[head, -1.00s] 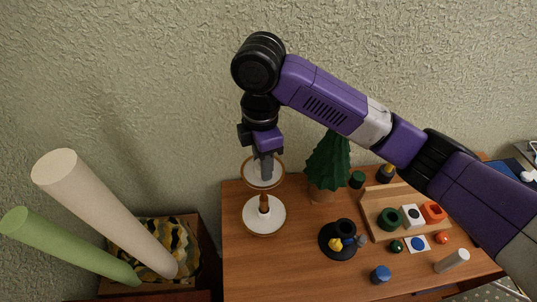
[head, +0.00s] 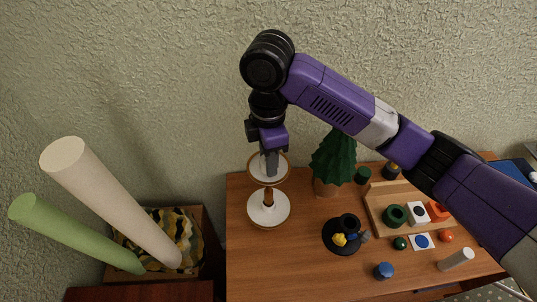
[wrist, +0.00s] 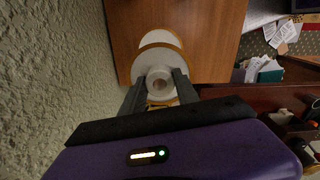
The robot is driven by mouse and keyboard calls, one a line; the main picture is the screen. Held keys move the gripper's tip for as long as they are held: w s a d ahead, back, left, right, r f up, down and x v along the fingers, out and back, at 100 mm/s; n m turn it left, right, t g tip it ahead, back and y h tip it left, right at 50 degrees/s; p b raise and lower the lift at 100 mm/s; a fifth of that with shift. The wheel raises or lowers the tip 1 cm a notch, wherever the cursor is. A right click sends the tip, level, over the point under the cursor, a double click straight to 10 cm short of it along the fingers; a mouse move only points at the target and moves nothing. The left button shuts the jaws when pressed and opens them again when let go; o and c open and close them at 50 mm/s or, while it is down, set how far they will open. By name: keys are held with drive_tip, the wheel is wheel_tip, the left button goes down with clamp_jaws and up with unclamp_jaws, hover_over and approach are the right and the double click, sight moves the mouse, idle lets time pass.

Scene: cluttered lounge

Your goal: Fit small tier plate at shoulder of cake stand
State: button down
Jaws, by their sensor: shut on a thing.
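The cake stand has a white base plate with a brown rim (head: 268,218) on the wooden table, and a brown post (head: 268,195) rises from it. The small tier plate (head: 257,172), white with a brown rim, is level above the base plate. My gripper (head: 270,172) points down and is shut on the tier plate's raised white middle. In the wrist view the tier plate (wrist: 142,67) lies between and beyond my fingers (wrist: 158,88), with its round white collar between them. The base plate (wrist: 160,37) shows partly behind it. Whether the tier plate rests on the post's shoulder is hidden.
A green tree (head: 333,160) in a brown pot stands close right of the stand. A black dish (head: 343,247) with small pieces and a wooden tray (head: 377,220) of blocks are farther right. Tall cream (head: 110,200) and green (head: 75,235) cylinders rise at left. The wall is close behind.

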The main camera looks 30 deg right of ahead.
drive_tip(key=b, duration=0.3)
hover_over(269, 191)
drive_tip(key=shift+w+d+f, duration=0.1)
drive_tip(key=shift+w+f, duration=0.05)
drive_tip(key=shift+f, duration=1.05)
drive_tip(key=shift+w+f, duration=0.15)
drive_tip(key=shift+f, duration=1)
drive_tip(key=shift+f+b, duration=0.8)
drive_tip(key=shift+f, duration=1.75)
drive_tip(key=c, duration=0.8)
unclamp_jaws()
drive_tip(key=shift+c, duration=0.2)
drive_tip(key=shift+r, duration=0.1)
wheel_tip(269, 191, up, 8)
drive_tip(key=shift+f+p, duration=0.2)
drive_tip(key=shift+p, duration=0.2)
